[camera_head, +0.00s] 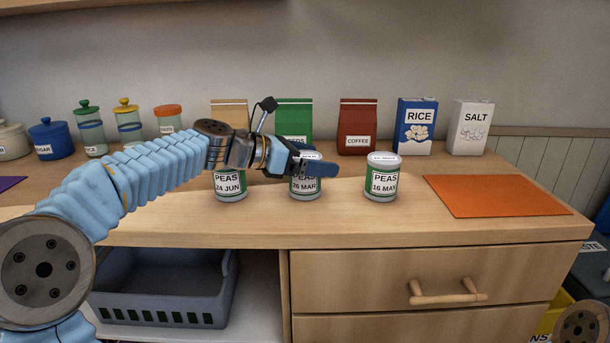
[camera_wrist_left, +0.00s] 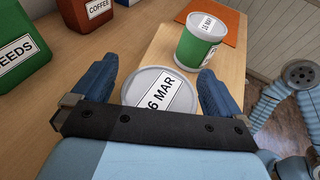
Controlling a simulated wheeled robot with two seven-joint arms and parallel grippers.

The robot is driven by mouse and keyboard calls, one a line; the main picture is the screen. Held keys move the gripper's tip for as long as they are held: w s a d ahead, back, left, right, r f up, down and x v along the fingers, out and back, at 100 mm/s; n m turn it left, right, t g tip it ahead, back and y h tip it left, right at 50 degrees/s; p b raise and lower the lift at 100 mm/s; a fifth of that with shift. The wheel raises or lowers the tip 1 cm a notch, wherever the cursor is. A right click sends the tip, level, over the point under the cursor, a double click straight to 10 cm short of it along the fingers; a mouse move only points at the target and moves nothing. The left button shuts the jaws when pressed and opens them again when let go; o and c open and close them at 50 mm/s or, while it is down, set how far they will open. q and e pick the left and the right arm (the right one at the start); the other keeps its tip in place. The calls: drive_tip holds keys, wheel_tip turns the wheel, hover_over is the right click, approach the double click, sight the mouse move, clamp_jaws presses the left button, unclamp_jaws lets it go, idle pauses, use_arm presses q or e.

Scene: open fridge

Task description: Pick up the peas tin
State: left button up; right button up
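Three green-and-white peas tins stand upright in a row on the wooden counter. The left tin (camera_head: 230,187) reads 24 JUN, the middle tin (camera_head: 305,188) 26 MAR and the right tin (camera_head: 381,181) 16 MAY. My left gripper (camera_head: 322,164) is at the middle tin and hides its upper part in the head view. In the left wrist view the gripper (camera_wrist_left: 157,75) is open, with a blue finger on each side of the middle tin's lid (camera_wrist_left: 160,92). The right tin (camera_wrist_left: 200,42) stands beyond the fingers there. My right gripper is not in view.
Behind stand a coffee bag (camera_head: 359,127), a seeds bag (camera_head: 295,115), a rice box (camera_head: 417,127), a salt box (camera_head: 470,127) and several jars. An orange mat (camera_head: 495,195) lies at the right. A grey basket (camera_head: 165,290) sits below. Counter between right tin and mat is clear.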

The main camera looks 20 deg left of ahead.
use_arm(q)
drive_tip(key=c, duration=1.4)
drive_tip(key=shift+o, duration=0.2)
wheel_tip(320, 180, up, 10)
drive_tip(key=p, duration=0.3)
